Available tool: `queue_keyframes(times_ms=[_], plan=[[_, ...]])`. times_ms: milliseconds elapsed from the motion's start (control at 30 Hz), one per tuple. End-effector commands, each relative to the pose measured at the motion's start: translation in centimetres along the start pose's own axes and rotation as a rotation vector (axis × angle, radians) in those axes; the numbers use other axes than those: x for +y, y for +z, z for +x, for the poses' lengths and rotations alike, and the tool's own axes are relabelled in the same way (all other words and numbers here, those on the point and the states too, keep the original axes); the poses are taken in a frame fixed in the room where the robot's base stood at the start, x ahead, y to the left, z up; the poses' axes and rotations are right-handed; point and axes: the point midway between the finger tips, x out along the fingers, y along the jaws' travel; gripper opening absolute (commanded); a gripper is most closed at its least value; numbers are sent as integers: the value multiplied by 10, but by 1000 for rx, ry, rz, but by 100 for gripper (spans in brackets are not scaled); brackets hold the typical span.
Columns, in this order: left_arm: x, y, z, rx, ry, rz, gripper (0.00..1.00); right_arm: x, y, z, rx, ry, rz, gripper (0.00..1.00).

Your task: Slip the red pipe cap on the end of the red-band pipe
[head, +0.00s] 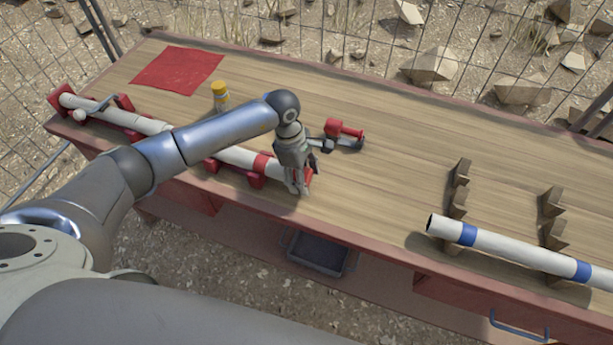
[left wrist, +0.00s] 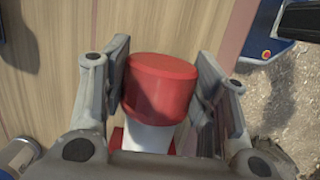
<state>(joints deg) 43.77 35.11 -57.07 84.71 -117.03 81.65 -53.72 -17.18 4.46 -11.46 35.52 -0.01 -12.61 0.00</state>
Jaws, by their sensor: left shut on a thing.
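The red-band pipe (head: 240,156) is white and lies along the left front of the bench in red supports, with a red band (head: 262,162) near its right end. My left gripper (head: 298,188) is at that right end, pointing down. In the left wrist view its two fingers (left wrist: 163,90) are shut on the sides of the red pipe cap (left wrist: 160,86). The white pipe (left wrist: 150,138) shows directly below the cap, in line with it. The cap covers the pipe's end in this view; how deep it sits, I cannot tell. In the head view the gripper mostly hides the cap (head: 309,176).
A red-handled tool (head: 345,130) lies just behind the gripper. A yellow-topped bottle (head: 219,95) stands behind the pipe, near a red cloth (head: 177,70). A blue-band pipe (head: 510,246) rests on wooden supports (head: 553,205) at right. A dark bin (head: 318,252) sits below the front edge.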

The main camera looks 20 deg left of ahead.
Motion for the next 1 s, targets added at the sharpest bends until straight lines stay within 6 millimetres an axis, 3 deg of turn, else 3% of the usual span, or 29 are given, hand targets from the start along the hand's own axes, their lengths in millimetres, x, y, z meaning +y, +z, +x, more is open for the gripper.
queue_keyframes(times_ms=[1000], plan=[[0, -30, -6, -1, 1, 0, 38, 3, 2, 9, -1, 3, -2, 0]])
